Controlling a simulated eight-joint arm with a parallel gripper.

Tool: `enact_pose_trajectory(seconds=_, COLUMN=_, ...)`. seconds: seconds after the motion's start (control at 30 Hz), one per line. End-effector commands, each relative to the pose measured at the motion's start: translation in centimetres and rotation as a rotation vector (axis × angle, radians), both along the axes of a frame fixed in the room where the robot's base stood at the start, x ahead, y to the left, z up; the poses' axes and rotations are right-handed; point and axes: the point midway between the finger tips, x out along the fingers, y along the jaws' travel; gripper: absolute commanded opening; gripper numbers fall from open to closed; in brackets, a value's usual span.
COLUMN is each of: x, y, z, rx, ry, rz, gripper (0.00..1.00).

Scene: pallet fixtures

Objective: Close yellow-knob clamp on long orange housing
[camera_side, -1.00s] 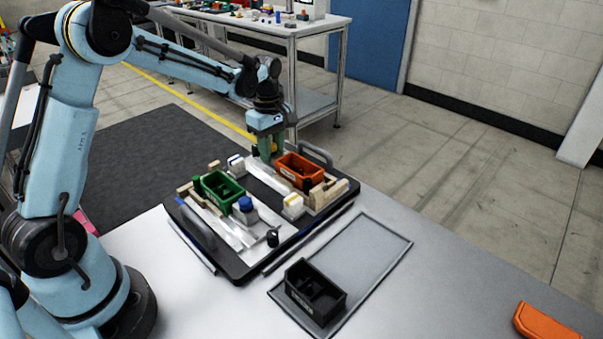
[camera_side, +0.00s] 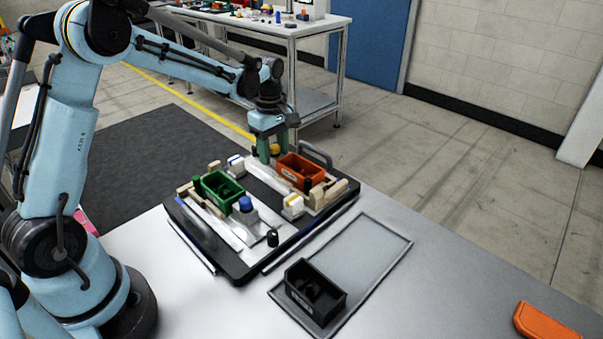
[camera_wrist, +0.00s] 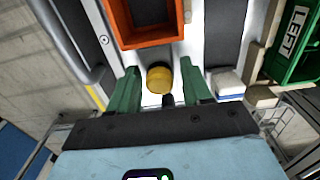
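The long orange housing (camera_side: 301,170) sits in a fixture on the far side of the black pallet (camera_side: 240,275). It also shows at the top of the wrist view (camera_wrist: 150,30). The yellow knob (camera_wrist: 159,80) of the clamp lies just below the housing in the wrist view, and a small part of it shows in the side view (camera_side: 275,150). My gripper (camera_wrist: 163,88) is open, with one green finger on each side of the yellow knob. I cannot tell whether either finger touches it. The clamp below the knob is mostly hidden.
A green housing (camera_side: 222,190) marked LEFT (camera_wrist: 293,32) sits in the nearer fixture, beside a blue-knob clamp (camera_side: 245,205). A grey pallet handle (camera_side: 316,153) stands close to the orange housing. A black bin (camera_side: 315,290) stands on a grey tray (camera_side: 375,235).

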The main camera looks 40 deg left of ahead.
Motion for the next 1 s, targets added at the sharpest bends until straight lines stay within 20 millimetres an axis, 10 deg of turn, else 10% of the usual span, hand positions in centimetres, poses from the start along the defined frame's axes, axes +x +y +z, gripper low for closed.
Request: enact_pose_trajectory(seconds=1.0, x=0.0, y=0.0, z=7.2, rx=0.000, ry=0.000, rz=0.000, gripper=0.49)
